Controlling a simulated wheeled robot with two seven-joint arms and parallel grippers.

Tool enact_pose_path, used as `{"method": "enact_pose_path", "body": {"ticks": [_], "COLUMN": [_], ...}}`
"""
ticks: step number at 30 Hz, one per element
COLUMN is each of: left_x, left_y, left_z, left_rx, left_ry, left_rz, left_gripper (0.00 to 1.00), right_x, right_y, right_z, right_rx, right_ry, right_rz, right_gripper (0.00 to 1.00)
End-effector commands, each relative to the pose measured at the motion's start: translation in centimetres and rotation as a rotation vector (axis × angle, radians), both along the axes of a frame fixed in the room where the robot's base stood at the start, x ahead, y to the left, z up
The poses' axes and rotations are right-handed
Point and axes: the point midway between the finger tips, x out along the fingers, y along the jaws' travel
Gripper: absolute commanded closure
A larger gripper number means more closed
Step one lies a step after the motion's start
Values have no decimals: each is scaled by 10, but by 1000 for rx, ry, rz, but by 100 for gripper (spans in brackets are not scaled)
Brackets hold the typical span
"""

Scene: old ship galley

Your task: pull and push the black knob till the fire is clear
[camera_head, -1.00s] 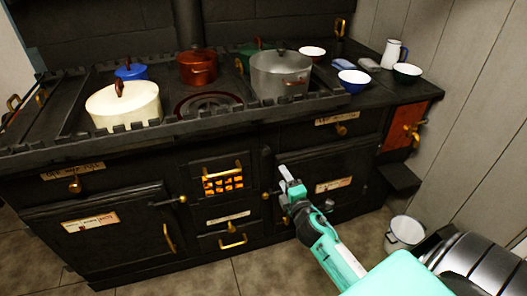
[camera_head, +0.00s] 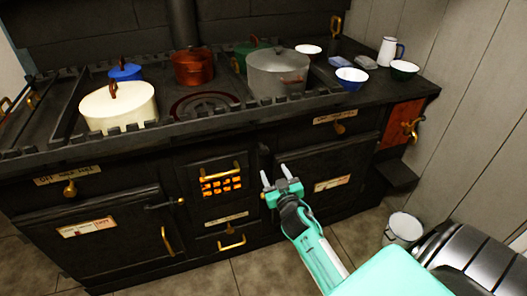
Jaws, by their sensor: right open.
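The fire glows orange behind the barred grate (camera_head: 221,186) in the middle of the black stove's front. My right gripper (camera_head: 274,175) is open and empty, its two pale fingers apart and pointing up toward the stove front, just right of the grate. I cannot pick out the black knob with certainty; dark fittings between the grate and the right oven door are partly hidden behind my right gripper. A dark rod with a brass tip (camera_head: 180,201) sticks out left of the grate. My left gripper is not in view.
On the stove top stand a cream pot (camera_head: 118,107), a blue pot (camera_head: 126,72), a copper-red pot (camera_head: 193,67) and a grey pot (camera_head: 278,72). Brass handles stick out of the doors. A white bucket (camera_head: 403,229) stands on the tiled floor at right.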

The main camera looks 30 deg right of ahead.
Motion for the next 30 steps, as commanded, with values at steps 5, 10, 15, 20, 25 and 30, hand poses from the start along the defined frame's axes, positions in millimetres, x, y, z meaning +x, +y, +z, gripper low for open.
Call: {"method": "enact_pose_path", "body": {"ticks": [5,10,15,20,25,30], "left_x": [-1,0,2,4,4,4], "left_y": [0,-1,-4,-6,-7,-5], "left_z": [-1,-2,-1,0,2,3], "left_rx": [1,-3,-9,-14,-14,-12], "left_ry": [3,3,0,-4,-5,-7], "left_rz": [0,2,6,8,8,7], "left_gripper": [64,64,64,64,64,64], "right_x": [32,62,89,106,114,115], "right_y": [-10,-18,-26,-31,-33,-33], "right_z": [1,1,1,0,0,0], "right_rx": [-5,-5,-5,-5,-5,-4], "right_ry": [-1,0,0,2,2,2], "right_rz": [-1,0,-1,1,1,1], "right_gripper": [46,46,46,46,46,46]}}
